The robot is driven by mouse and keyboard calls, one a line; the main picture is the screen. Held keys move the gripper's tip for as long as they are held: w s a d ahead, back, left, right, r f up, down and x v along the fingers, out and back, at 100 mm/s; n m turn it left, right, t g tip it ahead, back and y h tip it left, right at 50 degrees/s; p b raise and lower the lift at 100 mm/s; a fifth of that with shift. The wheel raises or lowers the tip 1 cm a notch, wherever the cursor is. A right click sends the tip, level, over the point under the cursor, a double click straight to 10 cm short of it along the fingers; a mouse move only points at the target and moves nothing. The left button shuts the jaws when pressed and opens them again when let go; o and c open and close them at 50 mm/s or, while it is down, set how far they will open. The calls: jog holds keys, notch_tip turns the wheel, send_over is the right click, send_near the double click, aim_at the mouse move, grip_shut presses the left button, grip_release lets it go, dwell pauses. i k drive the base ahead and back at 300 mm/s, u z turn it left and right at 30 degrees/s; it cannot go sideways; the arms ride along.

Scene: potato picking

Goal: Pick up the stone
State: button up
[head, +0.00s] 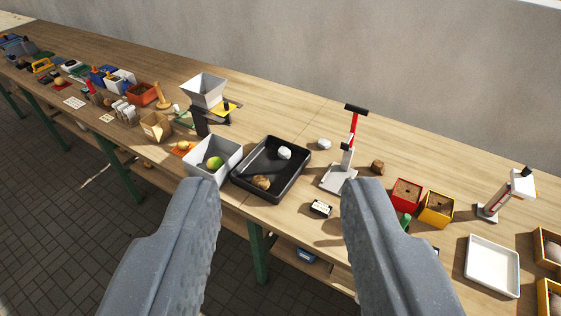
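A black tray (301,180) lies on the wooden table in the middle of the view. In it are a pale whitish-grey lump (284,153), which looks like a stone, and a brown lump (261,182), which looks like a potato. Another pale grey, stone-like lump (324,144) lies on the bare table just right of the tray. I cannot tell which pale lump the task means. My gripper (283,187) is open with its two grey fingers wide apart and nothing between them. It is in front of the table, apart from the tray and the lumps.
A white bin (230,167) with a green fruit stands left of the tray. A red-and-white upright device (345,165) stands to its right. Red (406,194) and yellow (436,208) boxes and a white tray (491,266) are further right. Many items crowd the left. A wall runs behind.

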aim_at(283, 153)
jog(key=u, duration=0.4)
jog(key=i, duration=2)
jog(key=z, duration=0.3)
